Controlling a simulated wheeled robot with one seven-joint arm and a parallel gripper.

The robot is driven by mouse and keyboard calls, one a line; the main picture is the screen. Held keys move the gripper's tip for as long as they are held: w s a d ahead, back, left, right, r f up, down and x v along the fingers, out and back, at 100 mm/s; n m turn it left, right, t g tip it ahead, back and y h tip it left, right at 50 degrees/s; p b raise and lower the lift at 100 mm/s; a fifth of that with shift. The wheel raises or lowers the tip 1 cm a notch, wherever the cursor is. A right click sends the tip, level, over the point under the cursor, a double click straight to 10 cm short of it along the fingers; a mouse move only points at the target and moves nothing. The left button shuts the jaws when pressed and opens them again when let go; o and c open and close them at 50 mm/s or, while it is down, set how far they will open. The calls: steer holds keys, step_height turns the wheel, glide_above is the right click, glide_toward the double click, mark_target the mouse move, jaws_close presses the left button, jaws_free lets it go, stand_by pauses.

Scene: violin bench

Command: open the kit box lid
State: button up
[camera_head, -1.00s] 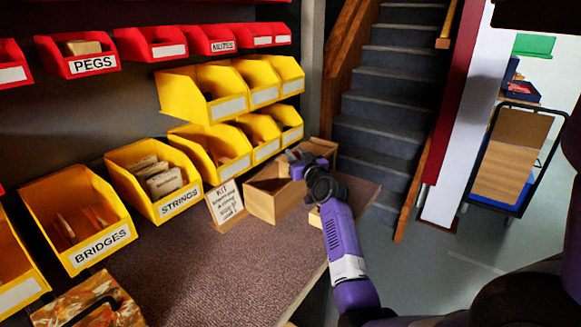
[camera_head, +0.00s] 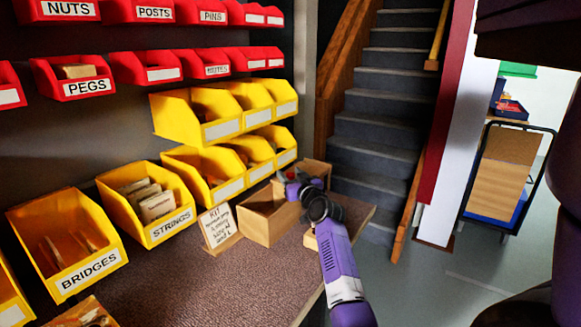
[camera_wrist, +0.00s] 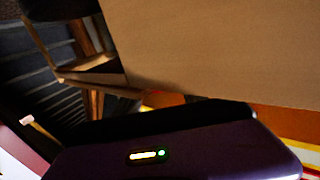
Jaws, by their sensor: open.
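The kit box (camera_head: 262,226) is a light wooden box on the bench behind a handwritten KIT sign. Its top shows open at the left part, with a dark inside. A wooden panel (camera_head: 318,169) stands up at its far side and looks like the raised lid. My gripper (camera_head: 297,187) is open, at the box's right side near this panel; whether it touches is hidden. In the wrist view a broad tan panel (camera_wrist: 215,50) fills the upper right, very close. The fingertips are not clear there.
The KIT sign (camera_head: 219,228) stands just left of the box. Yellow bins (camera_head: 160,206) line the bench's back, with red bins above. Stairs (camera_head: 385,140) and a trolley (camera_head: 505,175) lie beyond the bench's right end.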

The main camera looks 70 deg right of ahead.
step_height(320, 180, up, 20)
steer(key=p, duration=0.2)
steer(key=shift+p, duration=0.35)
stand_by(0.4)
